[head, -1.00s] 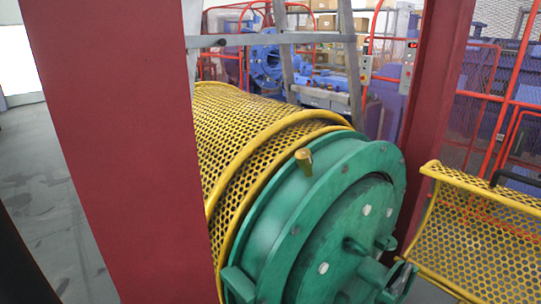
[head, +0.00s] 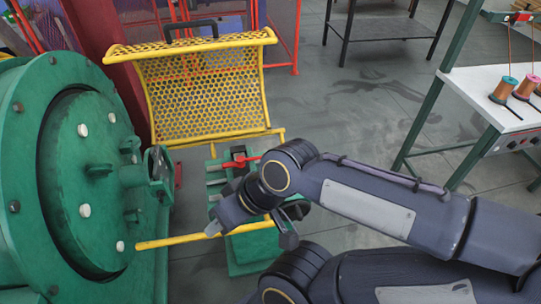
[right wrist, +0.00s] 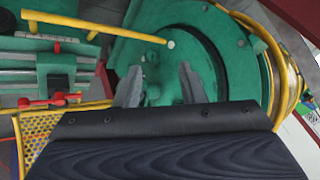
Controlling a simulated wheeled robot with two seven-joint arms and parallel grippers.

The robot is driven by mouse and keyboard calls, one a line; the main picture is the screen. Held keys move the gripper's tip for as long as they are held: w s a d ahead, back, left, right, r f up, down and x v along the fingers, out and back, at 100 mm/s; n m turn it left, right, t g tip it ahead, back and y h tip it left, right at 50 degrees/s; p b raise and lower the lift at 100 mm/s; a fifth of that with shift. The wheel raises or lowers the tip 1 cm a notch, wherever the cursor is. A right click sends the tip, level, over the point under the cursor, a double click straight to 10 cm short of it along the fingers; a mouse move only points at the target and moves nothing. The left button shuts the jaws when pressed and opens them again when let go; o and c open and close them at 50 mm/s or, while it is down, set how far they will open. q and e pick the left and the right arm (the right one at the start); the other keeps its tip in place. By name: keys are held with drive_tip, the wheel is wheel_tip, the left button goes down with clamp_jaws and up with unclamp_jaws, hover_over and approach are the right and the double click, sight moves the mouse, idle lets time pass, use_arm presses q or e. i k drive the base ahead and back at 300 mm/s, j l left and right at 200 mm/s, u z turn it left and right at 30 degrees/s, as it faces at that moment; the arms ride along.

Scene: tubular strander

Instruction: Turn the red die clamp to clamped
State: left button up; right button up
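The red die clamp (head: 240,161) is a small red lever on a green stand beside the green drum. In the right wrist view it is probably the red handle (right wrist: 52,100) at the left; which way counts as clamped cannot be told. My right gripper (head: 250,233) is in front of the clamp, nearer me, and points toward the drum. In the right wrist view its two fingers (right wrist: 160,85) are apart with nothing between them. The clamp lies off to the left of the fingers there. My left gripper is not in view.
The green drum (head: 70,180) with bolts and a protruding hub fills the left. A yellow bar (head: 175,240) runs close by my right gripper. A yellow mesh guard (head: 200,90) stands behind the clamp. A white table with spools (head: 506,88) is at the right; floor between is clear.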

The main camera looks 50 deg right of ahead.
sight(246, 160)
drive_tip(key=j+z, duration=0.1)
drive_tip(key=z, duration=1.55)
drive_tip(key=i+l+u, duration=0.3)
drive_tip(key=i+l, duration=0.35)
drive_tip(key=i, duration=0.15)
